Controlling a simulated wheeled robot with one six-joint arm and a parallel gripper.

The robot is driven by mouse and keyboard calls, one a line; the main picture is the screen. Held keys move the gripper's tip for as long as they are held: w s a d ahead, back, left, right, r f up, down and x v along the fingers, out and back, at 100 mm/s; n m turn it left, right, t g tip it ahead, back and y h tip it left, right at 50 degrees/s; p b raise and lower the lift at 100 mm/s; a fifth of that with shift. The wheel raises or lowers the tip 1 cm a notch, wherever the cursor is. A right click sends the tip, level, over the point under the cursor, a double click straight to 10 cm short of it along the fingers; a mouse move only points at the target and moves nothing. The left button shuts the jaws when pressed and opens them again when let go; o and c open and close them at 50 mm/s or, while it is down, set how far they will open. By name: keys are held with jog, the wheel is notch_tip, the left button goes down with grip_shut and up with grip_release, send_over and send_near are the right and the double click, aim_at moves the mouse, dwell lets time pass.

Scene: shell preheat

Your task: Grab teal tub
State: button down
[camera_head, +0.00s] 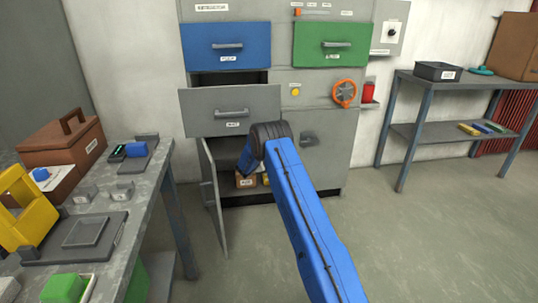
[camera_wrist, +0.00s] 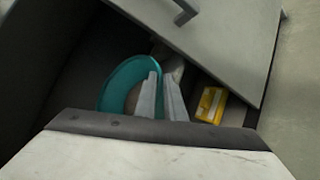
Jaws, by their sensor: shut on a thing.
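The teal tub (camera_wrist: 117,84) shows in the wrist view as a round, teal-rimmed shape inside the lower cabinet compartment. My gripper (camera_wrist: 161,76) is at the tub's right side, with its two grey fingers shut on the rim. The near part of the tub is hidden behind my wrist. In the head view my blue arm reaches into the open lower compartment, and both the gripper and the tub are hidden.
A grey drawer (camera_head: 230,109) sticks out above the compartment, and the cabinet door (camera_head: 216,205) stands open at left. A yellow item (camera_wrist: 211,104) lies right of the fingers. A cluttered workbench (camera_head: 152,188) is at left. The floor at right is clear.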

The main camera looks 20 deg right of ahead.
jog(key=shift+s, duration=0.1)
jog(key=c, duration=1.8)
grip_release()
jog(key=shift+o, duration=0.2)
jog(key=v, duration=1.7)
jog(key=shift+s, duration=0.2)
jog(key=shift+o, duration=0.5)
jog(key=shift+a, duration=0.15)
